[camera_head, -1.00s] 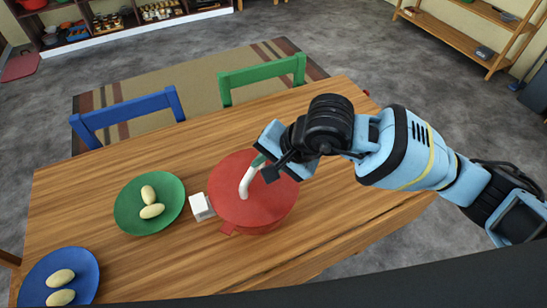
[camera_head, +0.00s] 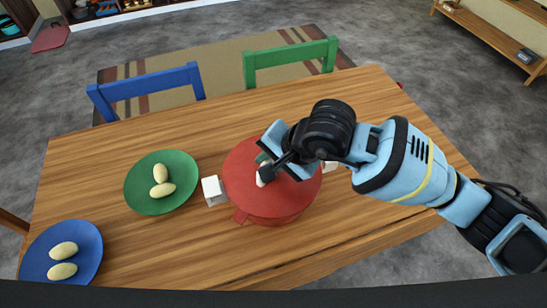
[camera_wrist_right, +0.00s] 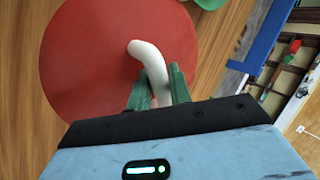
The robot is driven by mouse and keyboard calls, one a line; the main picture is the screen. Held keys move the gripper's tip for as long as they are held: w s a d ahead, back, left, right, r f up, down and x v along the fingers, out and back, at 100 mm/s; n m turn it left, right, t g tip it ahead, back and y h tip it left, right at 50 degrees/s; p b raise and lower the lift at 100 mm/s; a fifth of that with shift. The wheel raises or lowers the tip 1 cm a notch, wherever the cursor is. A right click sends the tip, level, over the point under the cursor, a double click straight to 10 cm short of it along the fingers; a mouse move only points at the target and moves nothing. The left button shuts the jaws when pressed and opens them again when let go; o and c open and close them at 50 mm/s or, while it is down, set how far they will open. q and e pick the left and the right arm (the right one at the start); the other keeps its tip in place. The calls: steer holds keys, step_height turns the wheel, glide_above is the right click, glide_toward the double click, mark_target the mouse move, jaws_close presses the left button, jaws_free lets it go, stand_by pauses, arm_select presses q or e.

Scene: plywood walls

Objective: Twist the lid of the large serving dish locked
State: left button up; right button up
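The large serving dish is red with a round red lid (camera_head: 240,170) and stands on the wooden table. The lid fills much of the right wrist view (camera_wrist_right: 85,65), with a curved white handle (camera_wrist_right: 150,57) on top. My right gripper (camera_head: 266,174) is low over the lid. In the right wrist view its green fingers (camera_wrist_right: 160,86) lie close on both sides of the handle and appear shut on it. In the head view the gripper hides most of the handle. A red tab (camera_head: 240,215) sticks out at the dish's front left. My left gripper is not in view.
A white block (camera_head: 214,190) sits against the dish's left side, and another white piece (camera_head: 331,166) shows at its right. A green plate (camera_head: 143,190) and a blue plate (camera_head: 35,262) hold pale oval food. Blue (camera_head: 146,88) and green (camera_head: 290,57) chairs stand behind the table.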

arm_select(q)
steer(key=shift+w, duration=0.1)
arm_select(e)
steer(key=c, duration=0.4)
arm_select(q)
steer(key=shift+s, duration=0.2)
arm_select(e)
jaws_close()
steer(key=shift+a+r+m+p, duration=0.1)
steer(key=shift+r+m+p, duration=0.05)
steer(key=shift+m+p, duration=0.2)
steer(key=shift+m+t+h+p, duration=0.4)
steer(key=shift+m+t+h, duration=0.15)
steer(key=shift+m, duration=0.4)
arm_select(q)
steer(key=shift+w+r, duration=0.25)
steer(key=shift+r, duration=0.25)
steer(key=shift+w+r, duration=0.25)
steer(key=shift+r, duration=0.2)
arm_select(e)
steer(key=shift+w, duration=0.1)
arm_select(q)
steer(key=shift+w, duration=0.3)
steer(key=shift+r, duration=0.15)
